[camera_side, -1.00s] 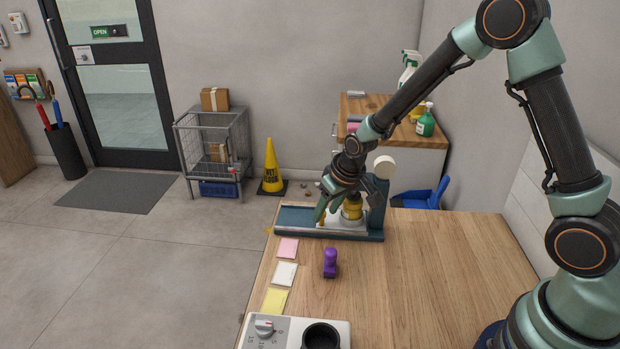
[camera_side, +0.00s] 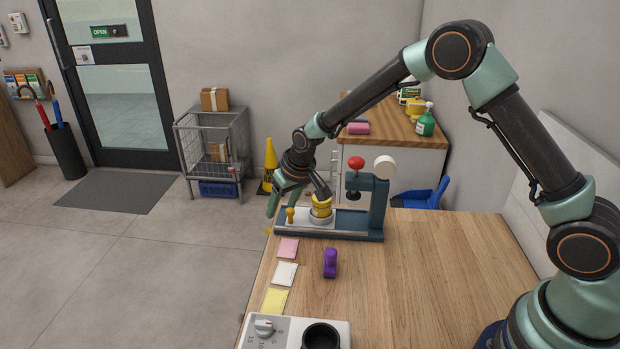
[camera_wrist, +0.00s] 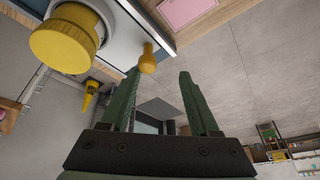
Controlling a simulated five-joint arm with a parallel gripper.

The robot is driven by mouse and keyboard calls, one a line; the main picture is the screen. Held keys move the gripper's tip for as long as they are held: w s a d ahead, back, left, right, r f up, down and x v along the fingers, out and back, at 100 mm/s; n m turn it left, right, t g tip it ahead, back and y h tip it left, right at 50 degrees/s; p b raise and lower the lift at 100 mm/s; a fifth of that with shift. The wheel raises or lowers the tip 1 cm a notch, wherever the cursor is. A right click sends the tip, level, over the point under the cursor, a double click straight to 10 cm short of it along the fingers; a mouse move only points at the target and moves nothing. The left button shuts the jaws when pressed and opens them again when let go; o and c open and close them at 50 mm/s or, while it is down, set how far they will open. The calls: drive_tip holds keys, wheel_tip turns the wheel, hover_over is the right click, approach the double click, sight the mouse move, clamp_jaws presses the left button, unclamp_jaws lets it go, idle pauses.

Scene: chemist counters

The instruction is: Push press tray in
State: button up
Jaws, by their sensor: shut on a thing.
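The press (camera_side: 378,212) stands at the far left of the wooden counter, with a red-topped handle and a long base. Its pale tray (camera_side: 303,222) sits slid out to the left on the base, clear of the press head. A yellow-rimmed cup (camera_side: 321,205) stands on the tray. A small yellow knob (camera_side: 290,214) rises at the tray's left end. In the wrist view the knob (camera_wrist: 148,60) shows by the left fingertip, with a visible gap between the fingers; the exact contact is unclear.
A purple stamp (camera_side: 330,263) stands in front of the press. Pink, white and yellow notes lie along the counter's left edge. A dial unit (camera_side: 262,328) with a dark cup is at the front. The counter's right side is clear.

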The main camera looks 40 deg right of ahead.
drive_tip(key=a+v, duration=0.1)
drive_tip(key=v, duration=1.1)
drive_tip(key=s+d+r, duration=0.3)
drive_tip(key=s, duration=0.4)
drive_tip(key=s+d+r, duration=0.3)
drive_tip(key=s, duration=0.4)
drive_tip(key=s+d+r+t, duration=0.1)
drive_tip(key=s+d+r, duration=0.2)
drive_tip(key=s, duration=0.4)
drive_tip(key=shift+s+h, duration=0.3)
drive_tip(key=w+a+f+g, duration=0.1)
drive_tip(key=w+a+f, duration=0.35)
drive_tip(key=w, duration=0.55)
drive_tip(key=w+a+f, duration=0.3)
drive_tip(key=w+f, duration=0.2)
drive_tip(key=w, duration=0.5)
drive_tip(key=x, duration=1.1)
drive_tip(key=shift+w+d+f, duration=0.2)
drive_tip(key=shift+w+f, duration=0.05)
drive_tip(key=shift+c, duration=0.4)
